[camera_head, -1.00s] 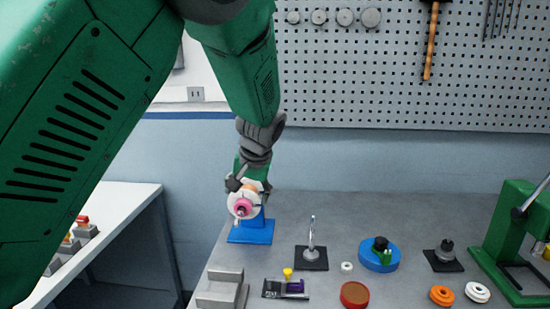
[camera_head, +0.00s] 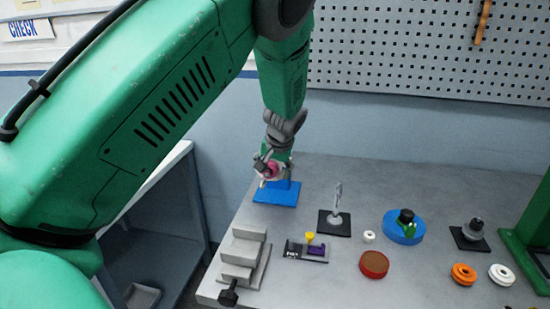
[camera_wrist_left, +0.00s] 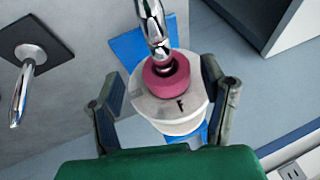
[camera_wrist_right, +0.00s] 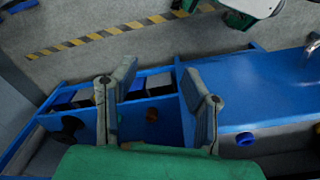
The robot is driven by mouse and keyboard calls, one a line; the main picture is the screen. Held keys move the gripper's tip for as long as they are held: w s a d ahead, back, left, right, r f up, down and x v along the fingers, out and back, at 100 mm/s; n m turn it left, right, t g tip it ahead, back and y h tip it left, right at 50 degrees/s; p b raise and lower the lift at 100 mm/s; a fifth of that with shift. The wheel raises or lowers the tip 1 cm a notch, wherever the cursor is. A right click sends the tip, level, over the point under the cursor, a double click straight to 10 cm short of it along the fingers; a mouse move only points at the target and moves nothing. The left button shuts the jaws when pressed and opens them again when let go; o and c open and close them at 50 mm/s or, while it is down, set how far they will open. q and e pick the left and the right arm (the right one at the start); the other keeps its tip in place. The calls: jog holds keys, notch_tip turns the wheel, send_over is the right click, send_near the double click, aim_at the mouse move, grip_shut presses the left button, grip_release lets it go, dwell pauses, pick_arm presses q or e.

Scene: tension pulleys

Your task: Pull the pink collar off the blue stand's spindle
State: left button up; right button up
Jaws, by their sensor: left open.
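The pink collar (camera_wrist_left: 172,87) sits around the shiny metal spindle (camera_wrist_left: 153,28) in the left wrist view, against a white disc marked F (camera_wrist_left: 160,109). It shows small and partly hidden in the head view. The blue stand (camera_head: 277,194) is at the back left of the bench, with its base showing below the gripper. My left gripper (camera_wrist_left: 163,97) is open, its fingers on either side of the white disc and collar; I cannot tell whether they touch. My right gripper (camera_wrist_right: 157,98) is open and empty, away from the stand.
The bench holds a metal post on a black base (camera_head: 335,222), a blue disc (camera_head: 403,228), a red disc (camera_head: 374,265), orange (camera_head: 463,274) and white (camera_head: 501,275) rings. Grey steps (camera_head: 241,255) stand at the left edge. Blue bins (camera_wrist_right: 150,110) lie below my right gripper.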

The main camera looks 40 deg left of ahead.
pick_arm(q)
jog(key=shift+w+a+f, duration=0.15)
jog(key=shift+a+f, duration=0.25)
jog(key=shift+f, duration=0.2)
jog(key=shift+a+f, duration=0.25)
jog(key=shift+a, duration=0.3)
jog(key=shift+d, duration=0.1)
jog(key=c, duration=1.2)
jog(key=shift+w+d, duration=0.1)
jog(key=shift+d, duration=0.05)
jog(key=shift+c, duration=0.3)
jog(key=shift+r, duration=0.1)
pick_arm(e)
jog(key=shift+w+a+r, duration=0.1)
jog(key=shift+w+a, duration=0.1)
jog(key=shift+a, duration=0.15)
jog(key=shift+a+r, duration=0.1)
pick_arm(q)
jog(key=shift+s+d+r, duration=0.1)
jog(key=shift+s+d, duration=0.25)
jog(key=shift+s, duration=0.1)
pick_arm(e)
jog(key=shift+s+r, duration=0.1)
jog(key=shift+s, duration=0.05)
